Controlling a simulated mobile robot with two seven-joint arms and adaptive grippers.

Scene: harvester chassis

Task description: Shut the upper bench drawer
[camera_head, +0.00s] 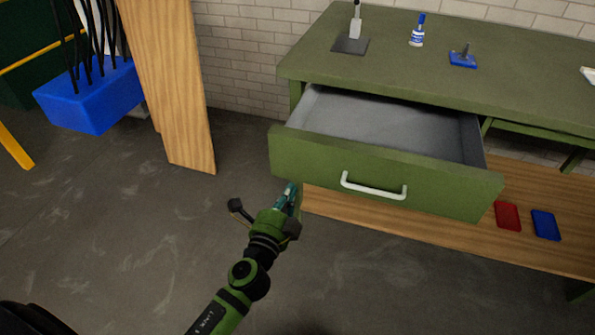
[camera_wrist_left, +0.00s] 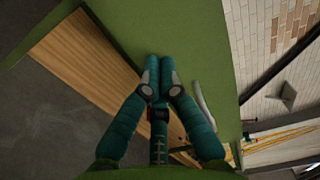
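The upper bench drawer (camera_head: 385,172) is pulled out of the green bench (camera_head: 470,75); its grey inside shows and looks empty. Its green front carries a white bar handle (camera_head: 373,189). My left gripper (camera_head: 290,194) is just in front of the lower left part of the drawer front, left of the handle. In the left wrist view its fingertips (camera_wrist_left: 158,78) are together with nothing visible between them, facing the green front (camera_wrist_left: 195,35); the handle (camera_wrist_left: 203,105) is beside them. I cannot tell whether they touch the front. My right gripper is not in view.
A wooden lower shelf (camera_head: 420,225) holds a red pad (camera_head: 508,216) and a blue pad (camera_head: 545,225). A blue-white bottle (camera_head: 417,32) and small tools stand on the bench top. A wooden panel (camera_head: 172,85) and a blue block (camera_head: 92,97) are at left. Floor in front is clear.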

